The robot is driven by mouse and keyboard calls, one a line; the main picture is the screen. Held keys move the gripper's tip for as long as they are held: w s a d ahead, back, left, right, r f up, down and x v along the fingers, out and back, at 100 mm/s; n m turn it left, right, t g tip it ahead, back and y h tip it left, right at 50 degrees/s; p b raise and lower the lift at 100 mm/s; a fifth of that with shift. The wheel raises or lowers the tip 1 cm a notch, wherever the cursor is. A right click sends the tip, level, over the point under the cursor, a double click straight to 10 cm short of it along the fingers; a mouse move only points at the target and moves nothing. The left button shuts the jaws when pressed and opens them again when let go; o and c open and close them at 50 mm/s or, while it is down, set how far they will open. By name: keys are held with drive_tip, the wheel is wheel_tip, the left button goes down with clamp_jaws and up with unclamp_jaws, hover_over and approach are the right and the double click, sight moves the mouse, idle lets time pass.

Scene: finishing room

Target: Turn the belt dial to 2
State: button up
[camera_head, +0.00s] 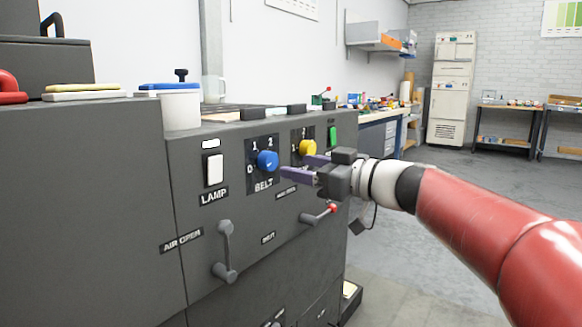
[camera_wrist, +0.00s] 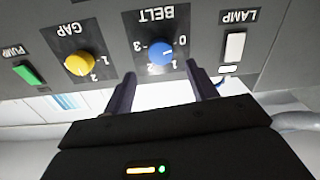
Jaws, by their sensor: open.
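The blue belt dial (camera_head: 267,160) sits on a black plate marked BELT on the front of the grey machine. Numbers 0, 1 and 2 show around it in the head view. The dial also shows in the wrist view (camera_wrist: 161,54), where the panel appears upside down. A small pale mark is on the dial, but I cannot tell which number it points to. My gripper (camera_head: 293,166) is open and empty, its two purple-grey fingers pointing at the panel. In the wrist view my gripper (camera_wrist: 160,73) has its fingertips either side of the dial's column, apart from the dial.
A white LAMP switch (camera_head: 215,169) is left of the dial. A yellow GAP dial (camera_head: 307,147) and a green PUMP switch (camera_head: 333,136) are to its right. A white tub (camera_head: 180,108) stands on top.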

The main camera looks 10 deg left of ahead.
sight(273, 162)
drive_tip(key=p+x, duration=0.1)
drive_tip(key=x, duration=0.5)
drive_tip(key=shift+w+a, duration=0.1)
drive_tip(key=shift+a, duration=0.15)
drive_tip(key=c, duration=1)
